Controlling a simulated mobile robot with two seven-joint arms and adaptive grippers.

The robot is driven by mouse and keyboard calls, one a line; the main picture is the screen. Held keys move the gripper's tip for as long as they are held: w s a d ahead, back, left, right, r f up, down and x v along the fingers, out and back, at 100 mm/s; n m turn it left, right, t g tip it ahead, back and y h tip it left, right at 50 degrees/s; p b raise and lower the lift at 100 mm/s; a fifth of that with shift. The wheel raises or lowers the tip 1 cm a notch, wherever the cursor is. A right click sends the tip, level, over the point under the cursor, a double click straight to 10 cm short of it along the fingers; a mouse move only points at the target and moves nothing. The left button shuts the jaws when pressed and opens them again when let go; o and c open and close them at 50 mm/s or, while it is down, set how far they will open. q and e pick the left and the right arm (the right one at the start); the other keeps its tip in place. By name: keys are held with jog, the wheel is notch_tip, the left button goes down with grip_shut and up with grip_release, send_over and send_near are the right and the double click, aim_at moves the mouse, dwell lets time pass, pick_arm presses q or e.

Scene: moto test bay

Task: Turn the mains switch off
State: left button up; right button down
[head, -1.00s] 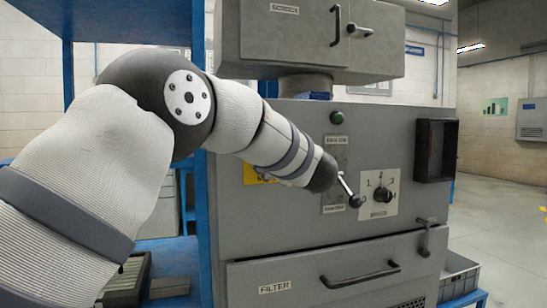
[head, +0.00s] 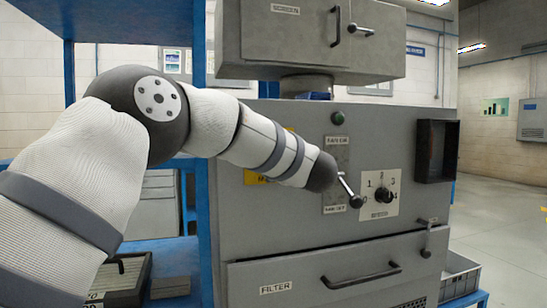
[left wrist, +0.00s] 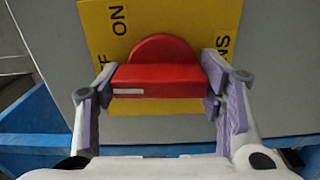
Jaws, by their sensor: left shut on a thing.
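The mains switch is a red bar-shaped handle (left wrist: 155,80) on a round red base, in front of a yellow plate (left wrist: 175,20) in the left wrist view. The plate shows "ON" at upper left, a partly hidden word ending in "F" at left, and "NS" at right. The bar lies level across the picture; a white mark is on its left half. My left gripper (left wrist: 158,74) is shut on the handle, one finger at each end. In the head view my forearm hides the switch and gripper; only part of the yellow plate (head: 258,176) shows. My right gripper is not in view.
The grey cabinet (head: 290,225) carries a lever with a dark ball (head: 356,201), close to my forearm in the picture, a black rotary knob (head: 383,195) and a green button (head: 338,118). Below is a filter drawer handle (head: 360,276). A blue post (head: 203,220) stands at left.

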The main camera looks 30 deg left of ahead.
pick_arm(q)
jog(key=shift+n, duration=0.3)
dwell(0.4)
jog(key=o, duration=1.1)
jog(key=shift+o, duration=0.2)
jog(key=v, duration=1.2)
